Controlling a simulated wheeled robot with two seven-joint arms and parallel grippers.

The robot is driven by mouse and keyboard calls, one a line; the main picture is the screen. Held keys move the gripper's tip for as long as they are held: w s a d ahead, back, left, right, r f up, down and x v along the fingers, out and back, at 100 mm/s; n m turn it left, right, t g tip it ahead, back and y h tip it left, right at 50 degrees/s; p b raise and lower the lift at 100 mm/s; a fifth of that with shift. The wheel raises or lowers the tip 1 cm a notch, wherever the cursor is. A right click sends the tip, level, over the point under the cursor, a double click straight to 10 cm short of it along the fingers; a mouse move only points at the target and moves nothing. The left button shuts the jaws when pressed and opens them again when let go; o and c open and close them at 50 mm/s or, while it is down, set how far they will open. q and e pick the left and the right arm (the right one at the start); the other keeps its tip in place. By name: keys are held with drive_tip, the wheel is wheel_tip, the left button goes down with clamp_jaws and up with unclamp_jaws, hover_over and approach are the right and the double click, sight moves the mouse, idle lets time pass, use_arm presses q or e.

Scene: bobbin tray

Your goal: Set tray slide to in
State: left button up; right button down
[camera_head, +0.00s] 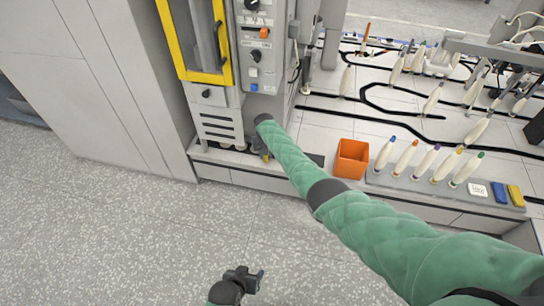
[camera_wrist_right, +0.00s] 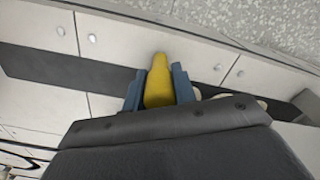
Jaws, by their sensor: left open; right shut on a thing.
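My right gripper (camera_head: 264,152) is low at the front edge of the bench, just below the grey machine (camera_head: 262,55). In the right wrist view its blue fingers (camera_wrist_right: 158,92) are shut on a yellow tapered piece (camera_wrist_right: 158,72). I cannot tell whether this piece is the handle of the tray slide, and the slide itself is not clearly visible. A dark flat strip (camera_wrist_right: 70,82) lies beside the fingers. My left gripper (camera_head: 250,280) is open and empty over the speckled floor.
An orange box (camera_head: 351,158) stands on the bench right of my right gripper. Several bobbins with coloured tips (camera_head: 431,164) stand in a grey rack beyond it. A yellow-framed door (camera_head: 197,38) is on the machine. The floor (camera_head: 120,240) in front is clear.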

use_arm(q)
drive_tip(key=shift+f, duration=0.25)
use_arm(e)
drive_tip(key=shift+a, duration=0.15)
use_arm(q)
drive_tip(key=shift+s, duration=0.1)
use_arm(e)
drive_tip(key=c, duration=1.1)
unclamp_jaws()
drive_tip(key=shift+r, duration=0.1)
drive_tip(key=shift+r, duration=0.25)
wheel_tip(320, 180, up, 2)
drive_tip(key=shift+r+p, duration=0.2)
drive_tip(key=shift+p, duration=0.3)
wheel_tip(320, 180, up, 3)
drive_tip(key=shift+r, duration=0.2)
use_arm(q)
drive_tip(key=shift+g, duration=0.3)
drive_tip(key=shift+w+r, duration=0.2)
drive_tip(key=shift+r, duration=2.75)
use_arm(e)
drive_tip(key=shift+r, duration=0.6)
